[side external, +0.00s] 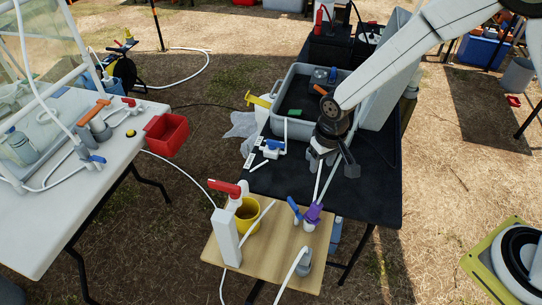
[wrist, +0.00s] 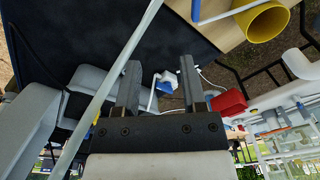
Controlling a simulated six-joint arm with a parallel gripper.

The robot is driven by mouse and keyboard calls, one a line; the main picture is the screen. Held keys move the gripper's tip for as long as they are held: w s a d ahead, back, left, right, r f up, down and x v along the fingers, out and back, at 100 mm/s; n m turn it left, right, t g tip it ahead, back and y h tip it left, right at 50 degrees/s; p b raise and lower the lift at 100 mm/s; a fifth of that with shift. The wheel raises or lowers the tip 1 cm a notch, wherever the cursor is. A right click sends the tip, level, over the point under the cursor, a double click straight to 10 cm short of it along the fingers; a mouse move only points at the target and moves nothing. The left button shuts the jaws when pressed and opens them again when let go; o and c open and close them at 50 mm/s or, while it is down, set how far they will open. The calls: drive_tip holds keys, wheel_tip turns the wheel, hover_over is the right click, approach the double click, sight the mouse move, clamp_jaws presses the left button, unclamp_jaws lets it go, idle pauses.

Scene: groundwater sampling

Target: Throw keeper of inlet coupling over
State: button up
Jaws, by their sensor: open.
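A purple coupling (side external: 313,213) with a blue lever (side external: 295,209) stands on the wooden board. The lever tilts up to the left, and a pale tube (side external: 325,180) rises from the coupling towards my gripper. I cannot tell for sure which fitting is the inlet coupling. My gripper (side external: 332,168) is open above the black table, up and behind the purple coupling and apart from it. In the wrist view the open jaws (wrist: 160,68) hold nothing, and a pale tube (wrist: 118,75) crosses in front of them. A blue and white fitting (wrist: 165,83) shows beyond, between the fingers.
A red-handled valve (side external: 228,188), white block (side external: 226,238) and yellow cup (side external: 247,215) crowd the board's left side. A grey tub (side external: 283,125) stands behind on the black table (side external: 377,200). A red bin (side external: 166,134) hangs at the white table's edge (side external: 60,225). Hoses cross the board.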

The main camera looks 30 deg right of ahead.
hover_over(293, 202)
drive_tip(key=shift+g, duration=0.4)
wheel_tip(293, 202, down, 6)
drive_tip(key=shift+f, duration=0.25)
drive_tip(key=shift+f, duration=0.2)
drive_tip(key=shift+f, duration=3.7)
clamp_jaws()
